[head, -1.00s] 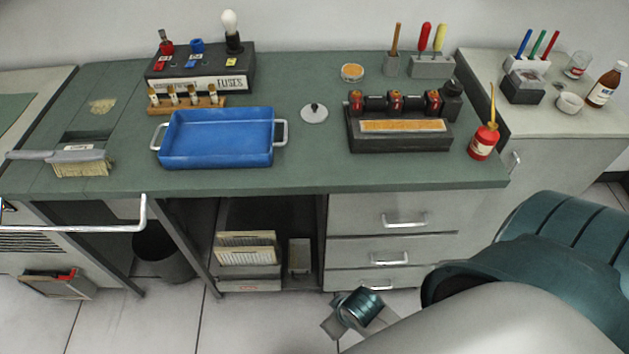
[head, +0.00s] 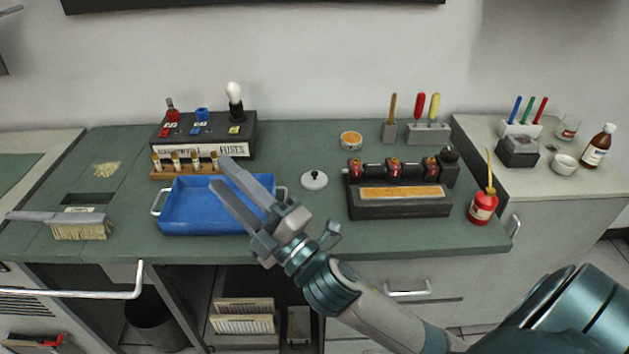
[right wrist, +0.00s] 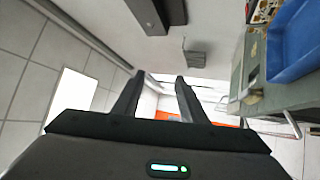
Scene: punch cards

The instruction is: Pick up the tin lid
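The tin lid (head: 314,180) is a small pale grey disc with a dark knob. It lies flat on the green bench top between the blue tray and the dark block with red-banded parts. My right gripper (head: 223,175) is raised in front of the blue tray and covers part of it in the head view. Its two fingers point up and left, apart with nothing between them. The right wrist view also shows the fingers (right wrist: 155,97) apart and empty. The lid is to the right of the fingertips, not touched. My left gripper is not in view.
The blue tray (head: 190,228) stands left of the lid. The dark block (head: 400,208) stands to its right, and a round open tin (head: 351,140) behind it. A red oil can (head: 483,207) is near the right edge. A brush (head: 80,229) lies at left.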

